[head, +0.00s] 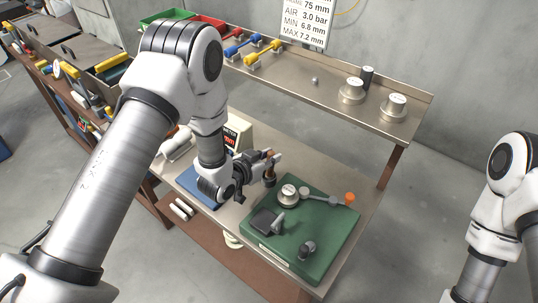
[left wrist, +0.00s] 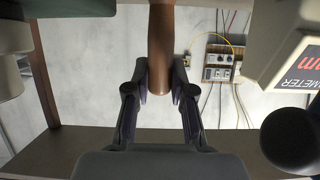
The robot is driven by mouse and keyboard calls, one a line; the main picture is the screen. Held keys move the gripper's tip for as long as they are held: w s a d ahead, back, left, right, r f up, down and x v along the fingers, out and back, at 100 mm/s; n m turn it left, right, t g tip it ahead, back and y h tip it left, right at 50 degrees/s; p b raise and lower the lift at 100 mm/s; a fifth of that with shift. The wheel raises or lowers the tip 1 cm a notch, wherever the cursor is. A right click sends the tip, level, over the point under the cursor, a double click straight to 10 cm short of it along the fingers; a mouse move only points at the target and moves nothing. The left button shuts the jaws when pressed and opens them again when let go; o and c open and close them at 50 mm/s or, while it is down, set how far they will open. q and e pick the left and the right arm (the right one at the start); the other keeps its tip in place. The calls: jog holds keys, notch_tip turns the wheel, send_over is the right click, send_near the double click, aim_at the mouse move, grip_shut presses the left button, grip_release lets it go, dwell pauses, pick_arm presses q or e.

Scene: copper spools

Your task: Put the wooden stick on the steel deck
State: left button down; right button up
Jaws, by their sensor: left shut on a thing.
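My left gripper (head: 268,166) is shut on the wooden stick (head: 270,180), a short brown rod, and holds it over the bench near the green fixture. In the left wrist view the stick (left wrist: 160,45) comes down from the top edge, and its rounded end lies between the two fingers (left wrist: 160,85). Its other end is out of that view. The grey metal bench top (head: 352,228) shows around the fixture, and a raised metal shelf (head: 325,95) runs behind. Which of these is the steel deck I cannot tell. My right gripper is out of view.
The green fixture (head: 335,240) carries a spool (head: 288,195), an orange-tipped lever (head: 349,198) and dark parts. A blue mat (head: 197,184) and a micrometer box (head: 237,130) stand near my arm. The shelf holds spools (head: 352,91) and coloured tools (head: 262,53).

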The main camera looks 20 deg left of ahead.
pick_arm(q)
jog(key=shift+s+a+f, duration=0.1)
jog(key=shift+s+f, duration=0.1)
jog(key=shift+s, duration=0.3)
jog(key=shift+w+f, duration=0.2)
jog(key=shift+w, duration=0.1)
jog(key=shift+s+f+b, duration=0.15)
jog(key=shift+f+b, duration=0.15)
jog(key=shift+b, duration=0.1)
jog(key=c, duration=0.9)
grip_release()
jog(key=shift+c, duration=0.2)
